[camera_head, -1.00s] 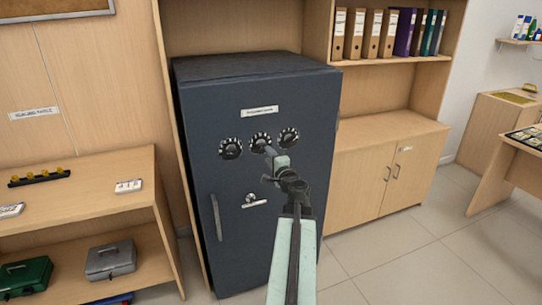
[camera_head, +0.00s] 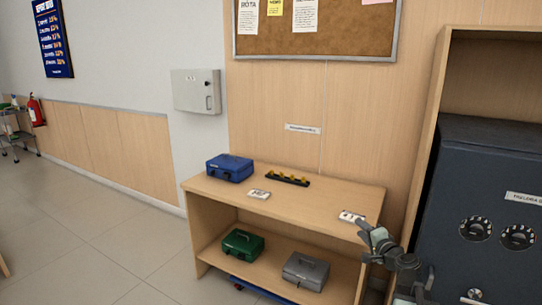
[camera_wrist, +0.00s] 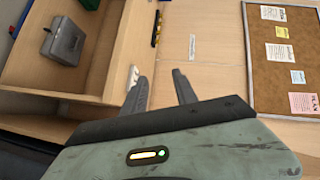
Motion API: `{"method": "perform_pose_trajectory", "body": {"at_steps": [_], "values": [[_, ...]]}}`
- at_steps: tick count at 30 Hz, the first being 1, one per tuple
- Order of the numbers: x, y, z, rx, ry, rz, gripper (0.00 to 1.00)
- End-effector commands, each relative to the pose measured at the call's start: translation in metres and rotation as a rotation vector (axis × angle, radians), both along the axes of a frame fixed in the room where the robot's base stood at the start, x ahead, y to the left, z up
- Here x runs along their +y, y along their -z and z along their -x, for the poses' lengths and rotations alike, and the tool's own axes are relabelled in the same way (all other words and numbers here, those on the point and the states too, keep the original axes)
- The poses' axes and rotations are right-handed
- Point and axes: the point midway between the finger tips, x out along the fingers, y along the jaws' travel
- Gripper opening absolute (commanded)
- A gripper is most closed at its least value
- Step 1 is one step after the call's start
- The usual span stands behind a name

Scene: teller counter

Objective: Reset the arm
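My gripper (camera_head: 366,234) is at the lower right in the head view, in front of the right end of the wooden shelf unit (camera_head: 325,201). In the wrist view my gripper (camera_wrist: 160,88) points toward the shelf unit and the wall, its two fingers apart with nothing between them. The arm is raised and partly cut off by the bottom edge of the head view.
The dark safe (camera_head: 480,190) stands at the right. A blue cash box (camera_head: 230,168) and a yellow-topped black rack (camera_head: 288,178) are on the shelf unit; green (camera_head: 243,243) and grey (camera_head: 307,270) boxes sit below.

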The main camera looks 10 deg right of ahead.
Motion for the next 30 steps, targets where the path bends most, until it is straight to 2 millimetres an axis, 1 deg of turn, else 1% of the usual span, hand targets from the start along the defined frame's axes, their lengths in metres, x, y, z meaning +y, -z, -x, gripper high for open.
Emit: {"method": "perform_pose_trajectory", "body": {"at_steps": [1,2,3,4,5,6,8,9,11,12,13,14,15,17,18,21,23,24,25,27,30], "values": [[0.045,0.009,-0.008,0.032,-0.085,0.044,0.35],[0.071,0.016,-0.011,0.055,-0.136,0.075,0.35],[0.105,0.025,-0.012,0.087,-0.208,0.119,0.35],[0.130,0.033,-0.012,0.113,-0.261,0.155,0.35],[0.155,0.042,-0.010,0.139,-0.316,0.191,0.35],[0.186,0.054,-0.006,0.177,-0.388,0.242,0.35],[0.229,0.073,0.005,0.237,-0.496,0.325,0.35],[0.254,0.086,0.014,0.281,-0.566,0.381,0.35],[0.285,0.107,0.032,0.351,-0.666,0.470,0.35],[0.301,0.121,0.045,0.402,-0.727,0.533,0.35],[0.310,0.132,0.056,0.445,-0.773,0.582,0.35],[0.316,0.142,0.067,0.492,-0.816,0.631,0.35],[0.319,0.156,0.083,0.562,-0.867,0.701,0.35],[0.311,0.173,0.105,0.671,-0.920,0.793,0.35],[0.299,0.182,0.119,0.747,-0.941,0.844,0.35],[0.262,0.195,0.149,0.931,-0.968,0.936,0.35],[0.242,0.199,0.169,1.045,-0.981,0.978,0.35],[0.231,0.200,0.183,1.123,-0.995,0.992,0.35],[0.233,0.186,0.188,1.137,-1.009,0.978,0.35],[0.233,0.159,0.186,1.128,-1.005,0.978,0.35],[0.233,0.132,0.185,1.126,-1.004,0.978,0.35]]}}
